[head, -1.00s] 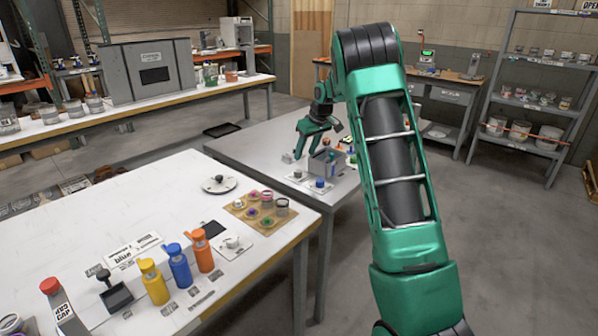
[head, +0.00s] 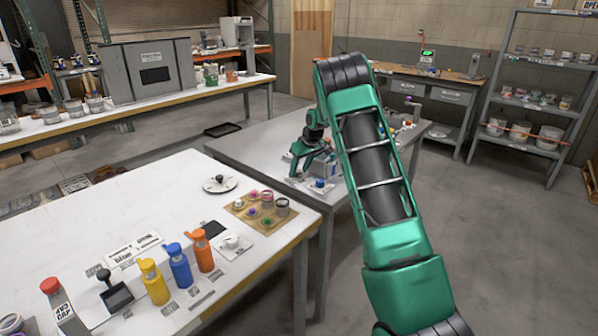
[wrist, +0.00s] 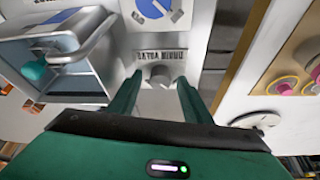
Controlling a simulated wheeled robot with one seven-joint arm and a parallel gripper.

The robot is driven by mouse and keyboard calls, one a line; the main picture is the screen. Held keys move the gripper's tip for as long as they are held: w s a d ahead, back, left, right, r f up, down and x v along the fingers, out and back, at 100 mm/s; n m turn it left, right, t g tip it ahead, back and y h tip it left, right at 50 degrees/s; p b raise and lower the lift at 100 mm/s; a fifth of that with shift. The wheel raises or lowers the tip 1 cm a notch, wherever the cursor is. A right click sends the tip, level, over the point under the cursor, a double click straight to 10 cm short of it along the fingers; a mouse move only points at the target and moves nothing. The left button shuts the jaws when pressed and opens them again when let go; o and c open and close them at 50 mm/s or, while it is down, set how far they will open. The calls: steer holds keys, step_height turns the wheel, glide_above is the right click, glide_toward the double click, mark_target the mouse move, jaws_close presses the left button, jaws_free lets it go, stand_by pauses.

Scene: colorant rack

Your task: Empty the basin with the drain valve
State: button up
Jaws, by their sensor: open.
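A grey metal basin (wrist: 62,62) with a bar handle is at the upper left of the wrist view. In the head view the grey basin (head: 325,168) is on the far grey table, partly hidden by my arm. A small grey knob (wrist: 158,74) sits on a light plate with a printed label, too unclear to read surely; it may be the drain valve. My gripper (wrist: 158,84) is open, with its two green fingers to either side of the knob in the picture. I cannot tell whether they touch it. My gripper (head: 298,170) also shows beside the basin in the head view.
A blue and white dial (wrist: 156,8) lies beyond the knob. A tan board with colored cups (wrist: 300,75) is at the right. The nearer white table (head: 150,215) holds yellow, blue and orange bottles. Floor is clear at the right.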

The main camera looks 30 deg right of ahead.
steer(key=shift+c, duration=0.7)
steer(key=c, duration=0.9)
